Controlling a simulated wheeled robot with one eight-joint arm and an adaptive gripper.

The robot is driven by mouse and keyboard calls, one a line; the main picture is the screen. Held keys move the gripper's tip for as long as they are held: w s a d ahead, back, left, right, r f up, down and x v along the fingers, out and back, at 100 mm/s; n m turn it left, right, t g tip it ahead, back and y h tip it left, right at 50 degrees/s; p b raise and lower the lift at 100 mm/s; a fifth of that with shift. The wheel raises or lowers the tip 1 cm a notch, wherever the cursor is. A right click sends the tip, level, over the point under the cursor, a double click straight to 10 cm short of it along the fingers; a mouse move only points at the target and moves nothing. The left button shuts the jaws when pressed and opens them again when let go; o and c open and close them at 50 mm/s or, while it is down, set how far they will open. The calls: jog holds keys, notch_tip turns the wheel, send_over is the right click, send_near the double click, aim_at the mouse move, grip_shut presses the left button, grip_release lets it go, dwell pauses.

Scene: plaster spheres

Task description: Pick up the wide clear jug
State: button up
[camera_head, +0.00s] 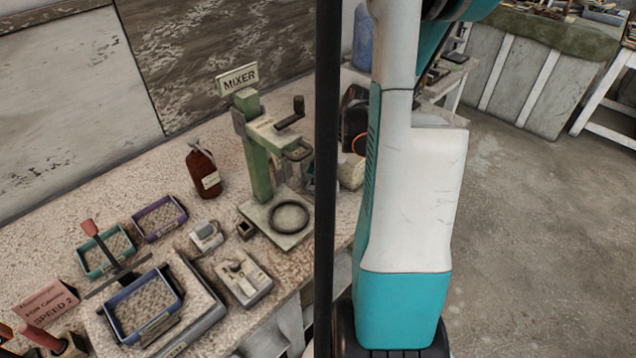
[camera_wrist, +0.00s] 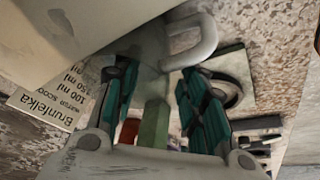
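In the wrist view, a pale, see-through vessel with a thick looped handle, which looks like the wide clear jug (camera_wrist: 192,42), lies at the top, just beyond my fingertips. Only part of it is in view. My gripper (camera_wrist: 157,72) shows two teal fingers spread well apart, with the background visible between them. I cannot tell whether either finger touches the jug. In the head view my arm and a dark post block the view of my gripper, and I cannot make out the jug.
A green mixer (camera_head: 262,160) stands on the speckled counter (camera_head: 90,190), beside a brown bottle (camera_head: 203,170). Several trays and small devices crowd the front left. In the wrist view, a large cream surface (camera_wrist: 80,25) and a printed label (camera_wrist: 45,105) fill the upper left. Open floor (camera_head: 530,250) lies right.

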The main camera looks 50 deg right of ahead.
jog(key=shift+x, duration=0.75)
jog(key=shift+r, duration=0.1)
jog(key=shift+c, duration=0.4)
grip_shut()
jog(key=shift+r, duration=0.1)
notch_tip(320, 180, up, 20)
jog(key=p, duration=0.6)
jog(key=shift+p, duration=0.4)
